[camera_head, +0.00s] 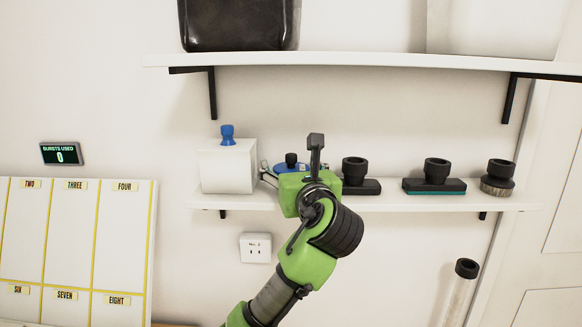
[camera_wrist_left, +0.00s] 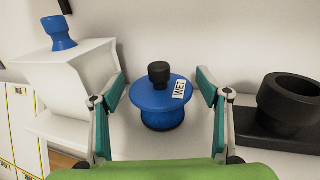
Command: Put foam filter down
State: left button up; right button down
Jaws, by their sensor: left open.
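The blue, round foam filter (camera_wrist_left: 160,115) has a black knob on top and a white label reading "WET". It stands upright on the lower white shelf (camera_head: 400,201), just right of a white box. In the head view it (camera_head: 291,161) is partly hidden by my left arm. My left gripper (camera_wrist_left: 160,88) is open, with a teal-padded finger on each side of the filter and a visible gap to it. The gripper also shows in the head view (camera_head: 268,178), in front of the shelf. My right gripper is not in view.
A white box (camera_head: 228,168) with a blue knob stands left of the filter. Right of it stand a black nozzle (camera_head: 355,177), a teal-edged nozzle (camera_head: 436,178) and a round brush (camera_head: 497,180). An upper shelf (camera_head: 370,61) on black brackets hangs above.

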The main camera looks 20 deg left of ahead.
pick_arm(q)
jog(key=shift+d+r, duration=0.1)
jog(key=shift+r, duration=0.05)
jog(key=b+v, duration=0.3)
jog(key=v, duration=0.9)
